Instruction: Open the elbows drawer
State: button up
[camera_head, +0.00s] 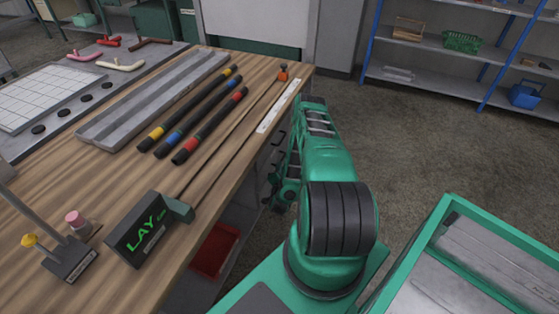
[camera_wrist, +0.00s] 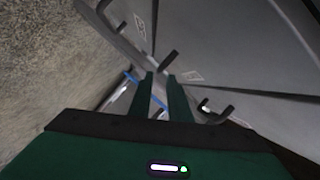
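In the wrist view, grey drawer fronts (camera_wrist: 225,40) fill the upper right, tilted in the picture, with small pale labels too small to read. Several dark bar handles stand out from them. One handle (camera_wrist: 168,60) is just beyond my fingertips, and another handle (camera_wrist: 213,112) is right of my fingers. I cannot tell which drawer is the elbows drawer. My gripper (camera_wrist: 161,75) has its two dark fingers apart, with no object seen between them.
The wooden workbench (camera_head: 215,135) holds dark banded hoses (camera_head: 205,115), a grey tray (camera_head: 150,100) and a "LAY" sign (camera_head: 143,230). A red bin (camera_head: 215,250) sits low beneath it. Blue-framed shelves (camera_head: 430,60) stand at the back right. Floor (camera_head: 400,140) between is clear.

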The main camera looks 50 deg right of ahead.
aim_at(282, 159)
jog(key=x, duration=0.8)
jog(key=shift+s, duration=0.1)
grip_shut()
